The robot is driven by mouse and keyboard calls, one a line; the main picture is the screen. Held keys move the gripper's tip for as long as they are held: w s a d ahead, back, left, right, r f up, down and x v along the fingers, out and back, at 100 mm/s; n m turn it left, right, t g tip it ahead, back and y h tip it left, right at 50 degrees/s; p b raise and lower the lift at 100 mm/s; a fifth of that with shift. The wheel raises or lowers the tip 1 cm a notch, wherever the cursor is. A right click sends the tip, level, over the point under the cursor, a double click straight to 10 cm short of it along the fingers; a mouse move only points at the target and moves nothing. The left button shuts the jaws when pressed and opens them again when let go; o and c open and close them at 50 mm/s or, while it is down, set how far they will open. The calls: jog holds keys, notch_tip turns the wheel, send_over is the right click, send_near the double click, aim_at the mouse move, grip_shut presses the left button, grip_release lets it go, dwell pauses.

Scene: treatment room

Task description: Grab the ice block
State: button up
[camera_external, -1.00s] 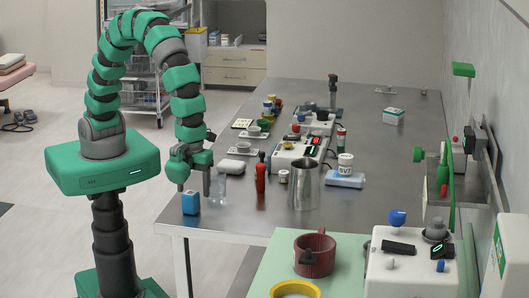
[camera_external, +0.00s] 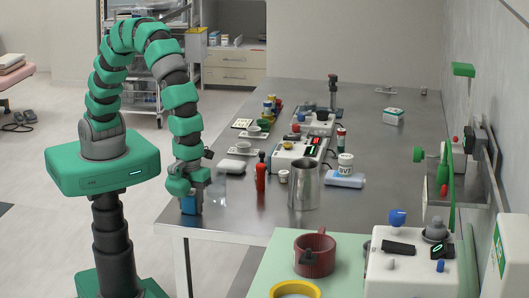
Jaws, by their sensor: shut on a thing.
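The ice block (camera_external: 188,206), a small blue block, is at the near left corner of the steel table (camera_external: 245,218). My gripper (camera_external: 191,201) points down over it and is shut on it, with a finger at either side. The fingers hide part of the block. It is at about table height; I cannot tell whether it still touches the top.
A clear container stands just right of my gripper, partly hidden. A white item (camera_external: 232,166), a red bottle (camera_external: 260,174) and a metal jug (camera_external: 305,186) are further right. The table's left edge is close by.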

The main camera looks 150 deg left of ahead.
aim_at(191, 193)
jog(key=shift+r, duration=0.1)
jog(key=shift+r, duration=1.75)
jog(key=s+d+r, duration=0.1)
jog(key=s+d, duration=0.1)
jog(key=s, duration=1.3)
jog(key=shift+s+d+r, duration=0.2)
jog(key=shift+s+d, duration=0.1)
jog(key=shift+s, duration=0.1)
